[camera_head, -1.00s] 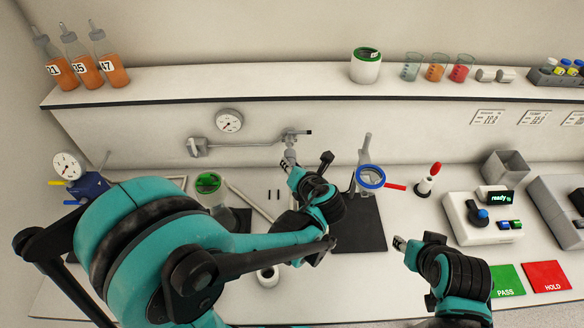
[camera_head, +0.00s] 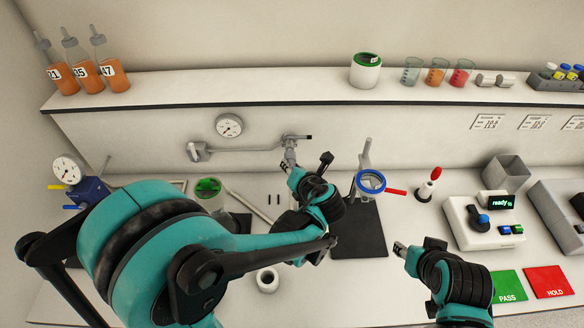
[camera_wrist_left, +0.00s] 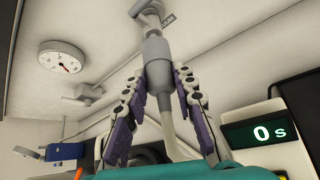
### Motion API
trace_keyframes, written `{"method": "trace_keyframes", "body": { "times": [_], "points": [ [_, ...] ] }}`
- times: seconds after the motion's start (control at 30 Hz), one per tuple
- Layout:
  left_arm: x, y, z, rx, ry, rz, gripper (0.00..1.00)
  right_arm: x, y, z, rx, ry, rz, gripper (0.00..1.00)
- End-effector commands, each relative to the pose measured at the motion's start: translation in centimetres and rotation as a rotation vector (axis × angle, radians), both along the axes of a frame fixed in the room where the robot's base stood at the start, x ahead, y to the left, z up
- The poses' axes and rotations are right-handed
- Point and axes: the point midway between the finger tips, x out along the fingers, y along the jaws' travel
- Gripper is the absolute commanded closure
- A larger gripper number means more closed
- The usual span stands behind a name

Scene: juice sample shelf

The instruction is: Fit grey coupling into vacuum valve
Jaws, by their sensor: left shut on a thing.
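The grey coupling (camera_wrist_left: 157,62) is a stepped cylinder with a pale hose below it. My left gripper (camera_wrist_left: 160,88) is shut on it, a finger on each side. In the head view the left gripper (camera_head: 290,170) is at the wall, just below the vacuum valve (camera_head: 296,140), and the coupling shows as a small grey piece (camera_head: 289,157). In the left wrist view the coupling's narrow upper end meets the valve (camera_wrist_left: 142,12); how deep it sits I cannot tell. My right gripper (camera_head: 399,248) is low over the bench, apart from everything; its fingers are too small to judge.
A pipe (camera_head: 245,149) runs along the wall to the valve, under a round gauge (camera_head: 229,125). A green-topped jar (camera_head: 208,188) stands left of my left gripper. A blue-ringed magnifier (camera_head: 370,181) stands to the right. The shelf (camera_head: 230,88) overhangs above.

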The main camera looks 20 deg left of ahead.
Motion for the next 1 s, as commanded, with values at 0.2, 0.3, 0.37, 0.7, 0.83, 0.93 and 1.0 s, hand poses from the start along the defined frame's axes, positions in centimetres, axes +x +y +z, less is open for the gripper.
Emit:
{"method": "trace_keyframes", "body": {
  "times": [0.2,0.3,0.37,0.7,0.83,0.93,1.0],
  "points": [
    [0.1,0.1,0.0,0.000,0.000,0.000,1.00,0.0,0.0,-0.1,0.000,0.000,0.000,0.60],
    [0.3,0.1,0.0,0.001,0.000,0.001,1.00,0.0,0.0,-0.1,0.000,0.000,0.000,0.60],
    [0.5,0.2,0.0,0.000,0.000,0.002,1.00,0.0,0.0,-0.2,0.000,0.000,0.000,0.60],
    [1.2,0.4,0.0,-0.001,0.000,0.000,1.00,0.0,0.0,-0.3,0.000,0.000,0.000,0.60],
    [1.4,0.4,0.0,0.000,0.000,0.000,1.00,0.0,0.0,-0.3,0.000,0.000,0.000,0.60],
    [1.4,0.4,0.0,0.000,0.000,0.000,1.00,0.0,0.0,-0.3,0.000,0.000,0.000,0.60],
    [1.4,0.4,0.0,0.000,0.000,0.000,0.61,0.0,0.0,-0.3,0.000,0.000,0.000,0.60]
  ]
}}
